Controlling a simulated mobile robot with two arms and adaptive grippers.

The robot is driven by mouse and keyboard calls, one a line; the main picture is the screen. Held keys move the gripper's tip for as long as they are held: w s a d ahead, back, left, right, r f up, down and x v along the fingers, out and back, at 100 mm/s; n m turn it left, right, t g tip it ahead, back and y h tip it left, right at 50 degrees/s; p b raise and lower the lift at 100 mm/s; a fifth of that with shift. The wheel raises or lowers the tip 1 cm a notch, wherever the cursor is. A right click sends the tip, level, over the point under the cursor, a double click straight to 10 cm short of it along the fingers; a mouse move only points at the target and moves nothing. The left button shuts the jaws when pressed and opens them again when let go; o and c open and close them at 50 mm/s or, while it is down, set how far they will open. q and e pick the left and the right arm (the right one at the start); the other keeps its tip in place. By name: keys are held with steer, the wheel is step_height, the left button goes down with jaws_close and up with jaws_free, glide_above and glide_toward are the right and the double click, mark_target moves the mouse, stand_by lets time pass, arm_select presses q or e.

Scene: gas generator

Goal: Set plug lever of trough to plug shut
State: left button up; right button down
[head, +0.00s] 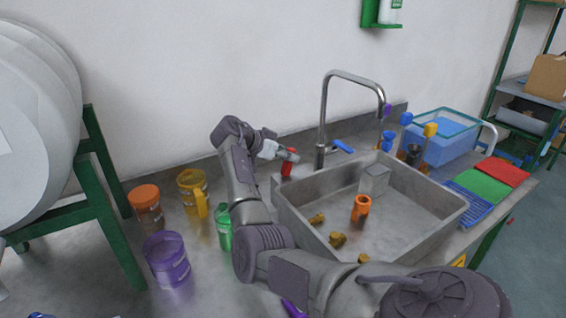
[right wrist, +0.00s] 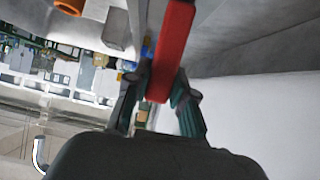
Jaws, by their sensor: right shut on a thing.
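The grey trough (head: 400,215) is a square basin set in the bench. The red plug lever (head: 287,168) stands at the trough's back left corner, left of the faucet. My right gripper (head: 290,156) is at the upper part of this lever. In the right wrist view the red lever (right wrist: 172,55) runs between the two fingers, and my right gripper (right wrist: 160,98) is shut on it. The plug itself cannot be made out. My left gripper is not in view.
A tall faucet (head: 322,120) with a blue handle (head: 343,146) stands close to the right of my gripper. An orange cup (head: 361,207) and several small brown pieces lie in the trough. Purple (head: 168,262), orange (head: 146,208) and yellow (head: 192,190) containers stand left of my arm.

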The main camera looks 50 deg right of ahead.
steer(key=shift+w+a+f+h+b, duration=0.2)
steer(key=shift+a+h+b, duration=0.4)
steer(key=shift+h+b, duration=0.5)
steer(key=shift+w+a+r+g+h+b, duration=0.1)
steer(key=shift+a+g+h+b, duration=0.15)
steer(key=shift+b, duration=0.35)
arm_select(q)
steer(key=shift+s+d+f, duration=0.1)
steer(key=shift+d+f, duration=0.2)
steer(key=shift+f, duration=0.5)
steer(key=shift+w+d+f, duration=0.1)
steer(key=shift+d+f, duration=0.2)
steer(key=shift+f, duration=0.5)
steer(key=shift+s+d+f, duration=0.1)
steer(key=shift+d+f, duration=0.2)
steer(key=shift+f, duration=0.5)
arm_select(e)
steer(key=shift+a+r+h, duration=0.1)
steer(key=shift+r+h, duration=0.05)
steer(key=shift+h, duration=0.1)
steer(key=shift+g, duration=0.25)
steer(key=c, duration=1)
jaws_free()
steer(key=shift+o, duration=0.2)
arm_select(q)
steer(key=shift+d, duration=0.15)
arm_select(e)
steer(key=v, duration=1.2)
steer(key=shift+a, duration=0.1)
